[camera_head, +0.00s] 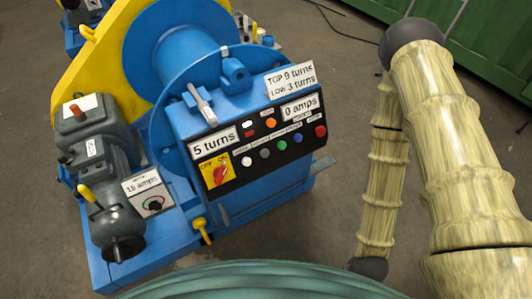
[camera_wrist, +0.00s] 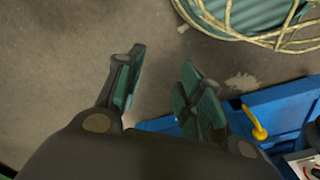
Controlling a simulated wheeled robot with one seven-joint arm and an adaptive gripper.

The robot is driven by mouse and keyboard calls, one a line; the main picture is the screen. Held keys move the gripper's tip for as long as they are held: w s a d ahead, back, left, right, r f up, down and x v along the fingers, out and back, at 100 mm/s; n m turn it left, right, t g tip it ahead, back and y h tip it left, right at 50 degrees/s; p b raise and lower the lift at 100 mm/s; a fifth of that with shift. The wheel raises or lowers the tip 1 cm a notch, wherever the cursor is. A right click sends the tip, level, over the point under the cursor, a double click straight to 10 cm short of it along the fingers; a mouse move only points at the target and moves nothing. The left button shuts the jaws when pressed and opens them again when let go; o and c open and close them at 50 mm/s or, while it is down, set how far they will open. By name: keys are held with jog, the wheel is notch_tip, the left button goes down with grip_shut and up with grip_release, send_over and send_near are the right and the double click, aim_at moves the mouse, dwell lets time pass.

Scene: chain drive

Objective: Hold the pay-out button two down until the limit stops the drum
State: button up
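The blue winch's control panel (camera_head: 285,153) faces up in the head view. Its lower row holds a white button (camera_head: 248,161), a grey button (camera_head: 265,153), a green button (camera_head: 282,145), a blue button (camera_head: 297,138) and a red button (camera_head: 320,131). The small labels are too blurred to tell which is pay-out button two. The blue drum (camera_head: 175,50) is behind the panel. Signs read "5 turns" (camera_head: 214,142), "0 amps" (camera_head: 300,107) and "TOP 9 turns LOW 3 turns" (camera_head: 291,80). My gripper (camera_wrist: 163,62) is open and empty above the floor, apart from the panel.
A red rotary switch (camera_head: 220,175) on a yellow plate is left of the buttons. A grey motor (camera_head: 105,165) and a "16 amps" dial box (camera_head: 152,203) are further left. A yellow lever (camera_wrist: 254,124) stands on the blue base.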

grip_shut()
dwell(1.4)
